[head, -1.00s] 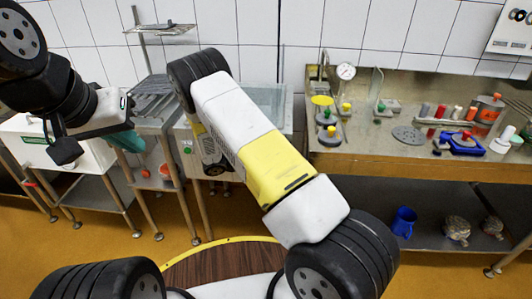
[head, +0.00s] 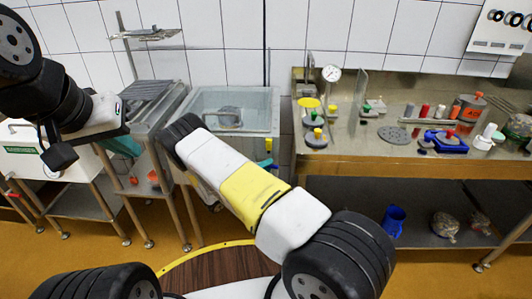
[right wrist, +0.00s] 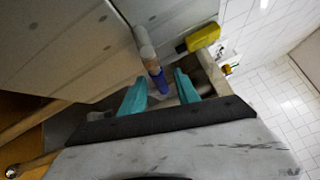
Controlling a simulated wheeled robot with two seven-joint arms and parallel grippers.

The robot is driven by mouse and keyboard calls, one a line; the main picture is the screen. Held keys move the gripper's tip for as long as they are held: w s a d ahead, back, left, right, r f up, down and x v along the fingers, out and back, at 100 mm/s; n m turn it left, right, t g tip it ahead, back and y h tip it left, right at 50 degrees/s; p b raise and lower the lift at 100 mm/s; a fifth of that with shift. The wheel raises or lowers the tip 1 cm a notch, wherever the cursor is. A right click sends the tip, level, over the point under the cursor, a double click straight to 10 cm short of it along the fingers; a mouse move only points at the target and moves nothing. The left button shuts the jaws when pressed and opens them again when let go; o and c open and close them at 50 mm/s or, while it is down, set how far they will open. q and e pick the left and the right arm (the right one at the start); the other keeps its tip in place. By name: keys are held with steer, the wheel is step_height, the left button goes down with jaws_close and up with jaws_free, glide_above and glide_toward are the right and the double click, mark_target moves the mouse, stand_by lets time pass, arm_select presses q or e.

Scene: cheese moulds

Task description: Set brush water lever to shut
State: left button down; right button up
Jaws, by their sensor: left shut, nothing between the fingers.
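In the right wrist view, a pale rod with a blue end (right wrist: 158,80), which looks like the lever, shows between the teal fingers of my right gripper (right wrist: 160,92). The fingers are apart, and I cannot tell whether either touches the blue end. A yellow block (right wrist: 203,38) lies just beyond.
A steel bench (head: 350,155) at right carries a dial gauge (head: 331,73), weights, a blue tool (head: 446,141) and bottles. A blue jug (head: 393,221) stands on its lower shelf. A white box (head: 40,155) stands at far left. Some floor between is clear.

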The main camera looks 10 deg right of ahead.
steer(key=shift+w+d, duration=0.35)
steer(key=shift+d, duration=0.25)
jaws_close()
stand_by(1.0)
